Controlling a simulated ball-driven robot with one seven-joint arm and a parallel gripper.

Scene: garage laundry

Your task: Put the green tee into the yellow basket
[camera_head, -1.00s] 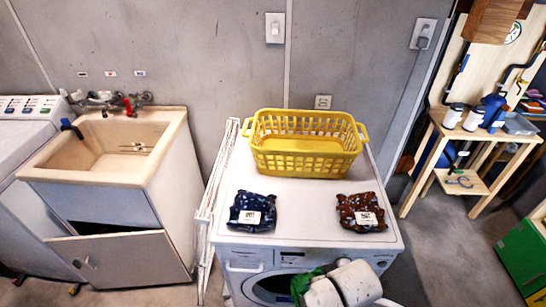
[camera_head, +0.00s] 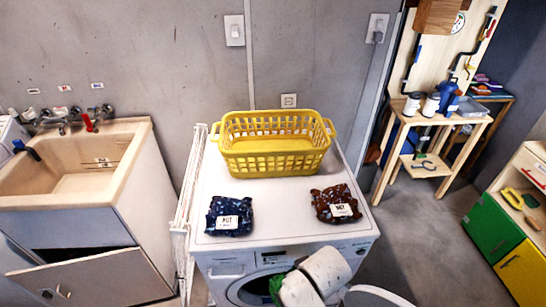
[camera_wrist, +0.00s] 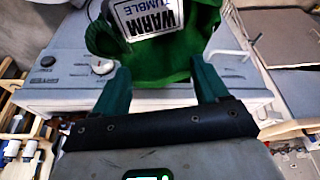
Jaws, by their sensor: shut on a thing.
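The green tee (camera_wrist: 160,45) hangs in my gripper (camera_wrist: 160,78) in the wrist view, with a pale label reading "WARM TUMBLE". My gripper is shut on it. In the head view only a bit of the green tee (camera_head: 276,287) shows beside my arm, in front of the washing machine; the fingers are hidden there. The yellow basket (camera_head: 275,163) stands upright at the back of the washing machine's top, beyond my arm. It looks empty.
A dark blue patterned bundle (camera_head: 229,216) and a brown one (camera_head: 336,204) lie on the washing machine (camera_head: 272,205) in front of the basket. A white rack (camera_head: 186,210) stands at its left, beside the sink (camera_head: 75,180). Open floor (camera_head: 420,235) lies to the right.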

